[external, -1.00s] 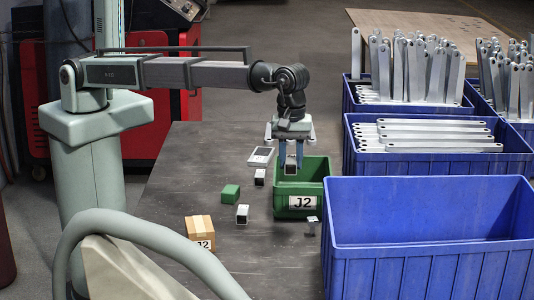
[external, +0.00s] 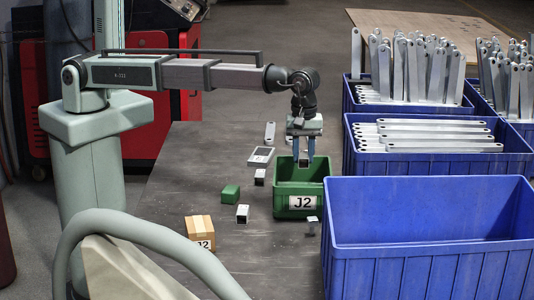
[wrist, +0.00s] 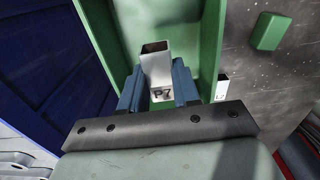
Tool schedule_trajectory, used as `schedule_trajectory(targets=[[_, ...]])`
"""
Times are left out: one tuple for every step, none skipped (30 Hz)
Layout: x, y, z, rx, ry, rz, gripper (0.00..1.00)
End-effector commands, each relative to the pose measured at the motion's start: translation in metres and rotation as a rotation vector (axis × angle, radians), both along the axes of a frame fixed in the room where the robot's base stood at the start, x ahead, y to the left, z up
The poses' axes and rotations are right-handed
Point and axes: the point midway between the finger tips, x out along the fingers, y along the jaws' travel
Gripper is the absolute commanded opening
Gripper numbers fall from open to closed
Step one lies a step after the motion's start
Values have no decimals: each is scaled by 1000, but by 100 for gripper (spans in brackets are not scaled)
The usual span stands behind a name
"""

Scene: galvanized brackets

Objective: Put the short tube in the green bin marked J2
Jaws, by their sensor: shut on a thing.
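My gripper (external: 304,163) is shut on a short square metal tube (wrist: 156,66). The wrist view shows the tube between the blue fingers, open end toward the camera, with "P7" on its side. The green bin (external: 283,203) has a white "J2" label on its front and stands on the dark table. My gripper and the tube are over the bin's opening; the bin's green wall (wrist: 211,45) shows around them in the wrist view. I cannot tell how far the tube is above the bin floor.
A small metal piece (external: 312,227) stands in front. Blue crates (external: 430,220), some holding brackets, fill the right.

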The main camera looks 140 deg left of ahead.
Motion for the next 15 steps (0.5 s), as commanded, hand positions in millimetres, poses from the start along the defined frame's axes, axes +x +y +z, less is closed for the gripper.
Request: schedule_trajectory(targets=[[0, 0, -4, 0, 0, 0, 0], [0, 0, -7, 0, 0, 0, 0], [0, 0, -12, 0, 0, 0, 0], [0, 0, -16, -1, 1, 0, 0], [0, 0, -20, 0, 1, 0, 0], [0, 0, -26, -1, 2, 0, 0], [0, 0, -31, -1, 2, 0, 0], [0, 0, -36, 0, 1, 0, 0], [0, 0, -43, 0, 1, 0, 0], [0, 0, -48, -1, 2, 0, 0], [0, 0, -52, -1, 2, 0, 0], [0, 0, -56, -1, 1, 0, 0], [0, 0, -59, 0, 0, 0, 0], [0, 0, -61, 0, 0, 0, 0], [0, 0, -64, 0, 0, 0, 0]])
